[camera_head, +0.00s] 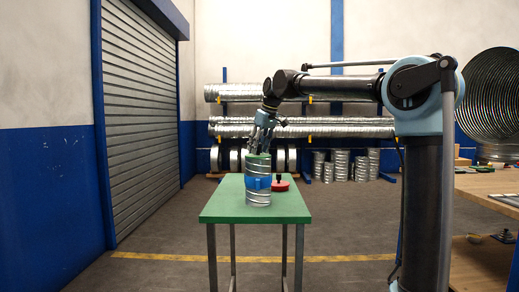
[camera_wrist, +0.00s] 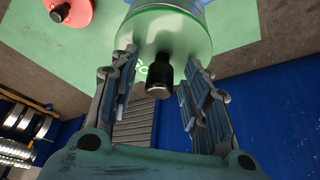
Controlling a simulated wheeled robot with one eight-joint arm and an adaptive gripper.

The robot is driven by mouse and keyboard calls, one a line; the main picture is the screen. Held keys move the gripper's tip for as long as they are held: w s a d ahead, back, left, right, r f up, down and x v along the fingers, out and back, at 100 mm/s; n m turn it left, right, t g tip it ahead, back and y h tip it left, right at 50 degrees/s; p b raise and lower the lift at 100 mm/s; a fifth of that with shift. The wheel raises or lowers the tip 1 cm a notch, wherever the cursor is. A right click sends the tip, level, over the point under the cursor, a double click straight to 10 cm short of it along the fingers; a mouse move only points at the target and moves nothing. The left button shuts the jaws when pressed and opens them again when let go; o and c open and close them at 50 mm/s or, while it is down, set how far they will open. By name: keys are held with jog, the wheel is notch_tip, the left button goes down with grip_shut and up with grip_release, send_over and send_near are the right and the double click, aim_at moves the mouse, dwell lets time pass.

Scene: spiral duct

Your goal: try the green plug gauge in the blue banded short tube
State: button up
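The blue banded short tube (camera_head: 258,198) stands upright on a green table, its blue band (camera_head: 258,183) around the middle. The green plug gauge (camera_head: 258,156) is at the tube's top end; how deep it sits in the tube I cannot tell. In the wrist view its green disc (camera_wrist: 172,32) faces me, with a black knob handle (camera_wrist: 159,82) in the centre. My gripper (camera_head: 262,143) is just above the tube, pointing down. In the wrist view my gripper (camera_wrist: 158,88) is open, its fingers on either side of the knob with visible gaps.
A red gauge with a black knob (camera_head: 280,185) lies on the green table (camera_head: 225,205), right of the tube; it also shows in the wrist view (camera_wrist: 75,10). The table's front and left are clear. A wooden bench (camera_head: 485,190) stands at right, duct racks (camera_head: 310,130) behind.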

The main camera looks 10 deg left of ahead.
jog(key=v, duration=1.2)
jog(key=shift+d+f, duration=0.1)
dwell(0.7)
jog(key=s+d+f+m+h, duration=0.1)
jog(key=s+d+f+m, duration=0.25)
jog(key=d+f, duration=0.75)
jog(key=s+d+f+m+h, duration=0.15)
jog(key=s+d+f, duration=0.45)
jog(key=d, duration=0.9)
jog(key=s+d+f+m, duration=0.2)
jog(key=s+d+f, duration=0.3)
jog(key=f, duration=0.5)
jog(key=s+d+f+m+h, duration=0.1)
jog(key=s+d+f+m, duration=0.1)
jog(key=s+d+f, duration=0.3)
jog(key=s+d+f+m, duration=0.2)
jog(key=s+d+f, duration=0.4)
jog(key=f, duration=1.1)
jog(key=s, duration=0.3)
jog(key=shift+s+f+m, duration=0.15)
jog(key=shift+s+m, duration=0.05)
jog(key=shift+m, duration=0.1)
jog(key=shift+w, duration=0.1)
